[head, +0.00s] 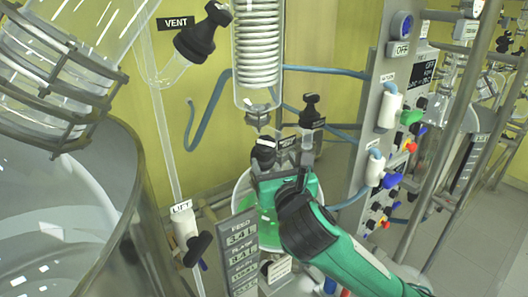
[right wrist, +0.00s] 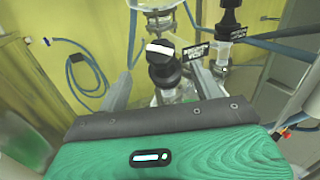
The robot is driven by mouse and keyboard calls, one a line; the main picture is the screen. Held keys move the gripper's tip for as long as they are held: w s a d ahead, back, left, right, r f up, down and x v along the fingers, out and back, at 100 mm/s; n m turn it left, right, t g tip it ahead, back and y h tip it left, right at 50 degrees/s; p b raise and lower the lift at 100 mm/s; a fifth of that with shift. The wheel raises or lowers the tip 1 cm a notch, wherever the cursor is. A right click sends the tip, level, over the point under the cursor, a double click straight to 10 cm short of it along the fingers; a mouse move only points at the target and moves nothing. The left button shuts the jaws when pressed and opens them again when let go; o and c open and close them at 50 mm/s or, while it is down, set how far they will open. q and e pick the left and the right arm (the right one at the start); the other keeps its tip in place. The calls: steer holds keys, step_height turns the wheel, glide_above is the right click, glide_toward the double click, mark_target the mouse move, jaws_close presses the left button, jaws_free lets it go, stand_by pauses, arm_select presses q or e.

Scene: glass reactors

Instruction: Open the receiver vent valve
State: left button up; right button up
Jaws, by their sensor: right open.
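A black valve knob with a white stripe (right wrist: 160,50) stands between the spread fingers of my right gripper (right wrist: 160,74) in the right wrist view. I cannot tell whether either finger touches it. The same knob shows in the head view (head: 264,150), below the glass coil column. A small dark label (right wrist: 194,50) sits beside it; its text is too small to read surely. My right gripper (head: 283,162) is open and hides the lower part of the valve in the head view. My left gripper is not in view.
A second black valve (head: 311,112) stands close to the right, with its own label. A black cap by a VENT sign (head: 174,23) is at upper left. The coil condenser (head: 257,50) hangs just above. A control panel (head: 390,110) with blue hoses is at right.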

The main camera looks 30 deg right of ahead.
mark_target(264, 141)
steer(key=p+x, duration=0.2)
steer(key=x, duration=0.7)
steer(key=shift+w+d+r, duration=0.1)
steer(key=shift+w+d, duration=0.05)
steer(key=shift+w, duration=0.25)
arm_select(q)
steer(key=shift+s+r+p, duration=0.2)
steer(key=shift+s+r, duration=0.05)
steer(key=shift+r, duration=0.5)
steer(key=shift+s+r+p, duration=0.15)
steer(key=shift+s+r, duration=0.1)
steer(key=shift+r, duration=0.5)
arm_select(e)
steer(key=shift+w+d, duration=0.15)
steer(key=shift+w, duration=0.35)
